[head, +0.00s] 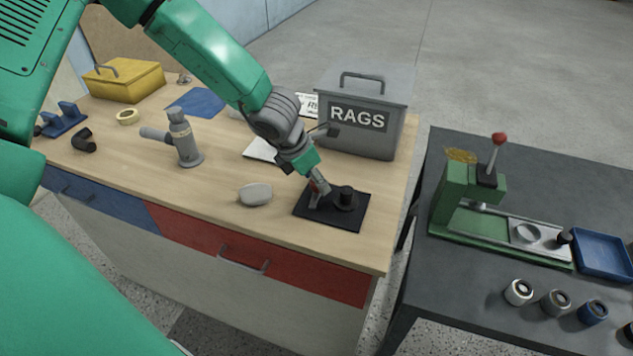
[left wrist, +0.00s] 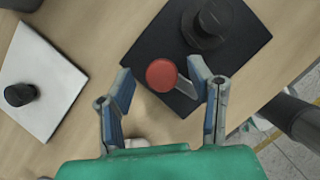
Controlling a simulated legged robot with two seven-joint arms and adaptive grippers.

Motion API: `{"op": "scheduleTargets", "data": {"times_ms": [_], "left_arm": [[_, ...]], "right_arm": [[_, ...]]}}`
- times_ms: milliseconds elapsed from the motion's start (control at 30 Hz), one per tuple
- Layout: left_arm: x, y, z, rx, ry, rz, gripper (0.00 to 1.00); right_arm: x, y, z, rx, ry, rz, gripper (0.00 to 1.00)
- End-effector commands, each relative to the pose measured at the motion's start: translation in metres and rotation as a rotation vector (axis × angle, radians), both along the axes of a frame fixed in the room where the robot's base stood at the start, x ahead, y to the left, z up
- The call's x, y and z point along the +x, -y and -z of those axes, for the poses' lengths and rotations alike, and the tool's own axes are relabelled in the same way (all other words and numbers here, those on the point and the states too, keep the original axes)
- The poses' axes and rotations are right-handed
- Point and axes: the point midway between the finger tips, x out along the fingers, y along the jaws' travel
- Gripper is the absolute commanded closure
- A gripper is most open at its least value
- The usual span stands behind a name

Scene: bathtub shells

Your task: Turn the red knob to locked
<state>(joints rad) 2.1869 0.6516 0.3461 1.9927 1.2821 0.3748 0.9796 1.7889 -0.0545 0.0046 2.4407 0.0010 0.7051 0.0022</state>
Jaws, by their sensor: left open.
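A red knob (left wrist: 161,75), round and seen from above, lies between the fingers of my left gripper (left wrist: 160,66) in the left wrist view. A grey stem runs from it toward the right-hand finger. My left gripper is open, and I see no clear grip on the knob. Beside it is a black plate (left wrist: 155,42) with a black round post (left wrist: 212,22). In the head view my left gripper (head: 318,187) points down over the black plate (head: 333,219), next to the post (head: 346,198), and mostly hides the red knob. My right gripper is not in view.
A grey RAGS bin (head: 362,140) stands right behind the gripper. A grey rounded object (head: 255,194) and a grey upright fitting (head: 184,140) stand to the left. A green press (head: 452,190) with a red-tipped lever is on the dark table at right. The wooden front edge is clear.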

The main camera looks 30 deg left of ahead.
Motion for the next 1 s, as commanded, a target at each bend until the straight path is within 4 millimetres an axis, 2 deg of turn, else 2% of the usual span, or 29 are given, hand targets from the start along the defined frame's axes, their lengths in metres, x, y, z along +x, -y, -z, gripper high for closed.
{"op": "scheduleTargets", "data": {"times_ms": [333, 367, 400, 500, 767, 1000], "left_arm": [[0.002, 0.002, 0.004, 0.001, 0.001, 0.001, 0.53], [0.002, 0.002, 0.004, 0.001, 0.001, 0.001, 0.56], [0.002, 0.002, 0.004, 0.001, 0.001, 0.001, 0.7], [0.002, 0.001, 0.004, 0.001, 0.001, 0.001, 1.0], [0.003, 0.0, 0.005, 0.002, 0.001, -0.01, 1.0], [0.003, 0.001, 0.007, 0.002, 0.003, -0.094, 1.0]], "right_arm": [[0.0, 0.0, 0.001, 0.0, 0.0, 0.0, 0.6], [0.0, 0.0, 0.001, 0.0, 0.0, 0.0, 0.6], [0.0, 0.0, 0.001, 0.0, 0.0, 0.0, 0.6], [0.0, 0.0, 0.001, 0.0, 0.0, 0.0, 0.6], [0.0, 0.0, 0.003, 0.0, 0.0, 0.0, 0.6], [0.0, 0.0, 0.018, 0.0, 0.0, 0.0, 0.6]]}}
